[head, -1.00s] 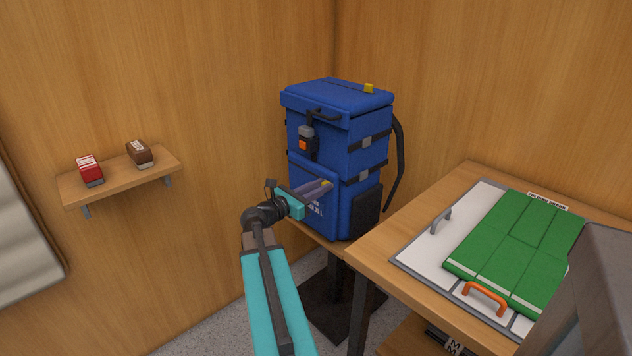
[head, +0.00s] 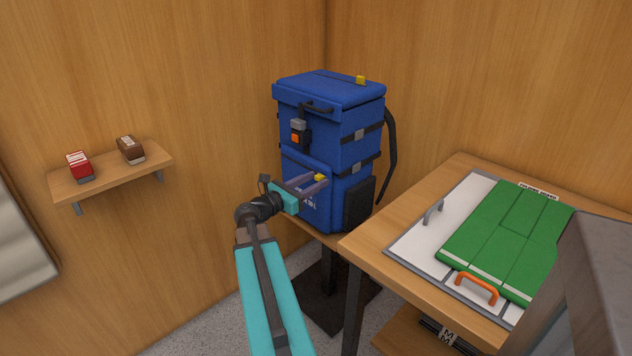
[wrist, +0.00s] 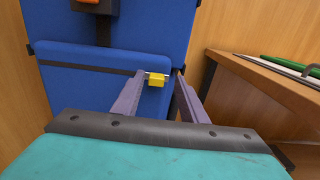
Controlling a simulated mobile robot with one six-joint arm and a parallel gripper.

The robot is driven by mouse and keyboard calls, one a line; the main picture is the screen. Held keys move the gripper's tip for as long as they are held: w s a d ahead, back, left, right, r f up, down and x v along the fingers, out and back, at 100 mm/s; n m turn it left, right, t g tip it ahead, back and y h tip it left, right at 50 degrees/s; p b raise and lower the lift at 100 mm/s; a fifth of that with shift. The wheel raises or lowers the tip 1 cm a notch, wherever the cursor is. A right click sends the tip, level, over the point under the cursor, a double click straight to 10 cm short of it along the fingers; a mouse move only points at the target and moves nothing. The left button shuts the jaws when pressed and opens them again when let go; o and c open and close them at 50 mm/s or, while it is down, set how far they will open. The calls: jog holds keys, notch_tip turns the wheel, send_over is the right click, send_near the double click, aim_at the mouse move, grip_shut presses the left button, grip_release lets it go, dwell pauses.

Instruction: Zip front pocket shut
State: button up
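The blue backpack (head: 330,130) stands upright on a wooden stand in the corner. Its front pocket (wrist: 80,85) has a dark zip line along the top, with the yellow zip pull (wrist: 156,80) at the right end of that line. The pull also shows in the head view (head: 320,177). My gripper (wrist: 158,74) is open, with one purple finger on each side of the pull. The gripper also shows in front of the pack in the head view (head: 317,182), hiding part of the pocket.
A wooden table (head: 362,240) stands close to the right of the pack, with a folding board (head: 405,240) and green folded cloth (head: 510,240) on it. A wall shelf (head: 110,175) at left holds two small packets. A black strap (head: 391,150) hangs at the pack's right.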

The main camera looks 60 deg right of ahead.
jog(key=v, duration=1.3)
jog(key=shift+a, duration=0.25)
jog(key=shift+w+r, duration=0.1)
jog(key=shift+w, duration=0.05)
